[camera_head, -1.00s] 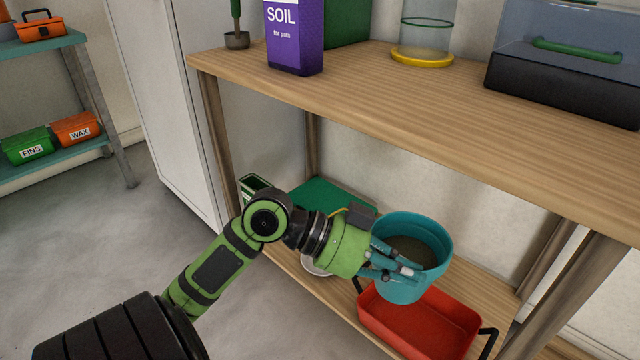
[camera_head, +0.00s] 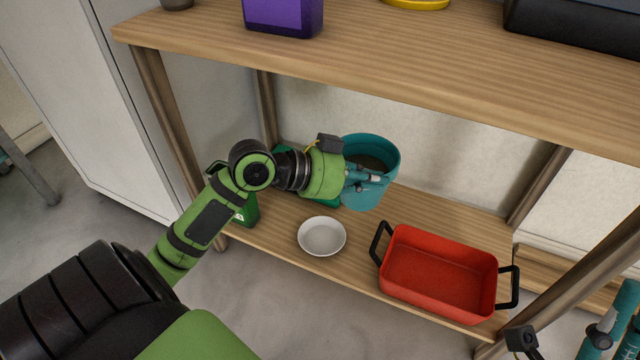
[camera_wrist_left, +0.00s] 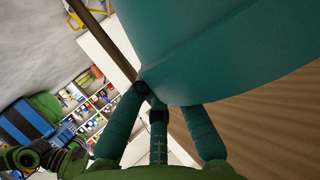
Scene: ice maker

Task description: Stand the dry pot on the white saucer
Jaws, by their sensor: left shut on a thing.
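The teal pot (camera_head: 385,152), with dark soil visible inside, is held upright above the lower shelf, towards its back. My left gripper (camera_head: 374,181) is shut on the pot's side, its teal fingers against the wall. In the left wrist view the pot (camera_wrist_left: 225,45) fills the upper part, above the fingers (camera_wrist_left: 158,100). The white saucer (camera_head: 322,236) lies empty on the lower shelf, in front of and left of the pot. Part of my right gripper (camera_head: 610,335) shows at the bottom right corner, cut off by the frame.
A red tray (camera_head: 440,272) with black handles stands empty right of the saucer on the lower shelf (camera_head: 470,215). A green container (camera_head: 247,211) stands left, partly behind my arm. The wooden upper shelf (camera_head: 400,45) overhangs behind, carrying a purple soil box (camera_head: 284,16).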

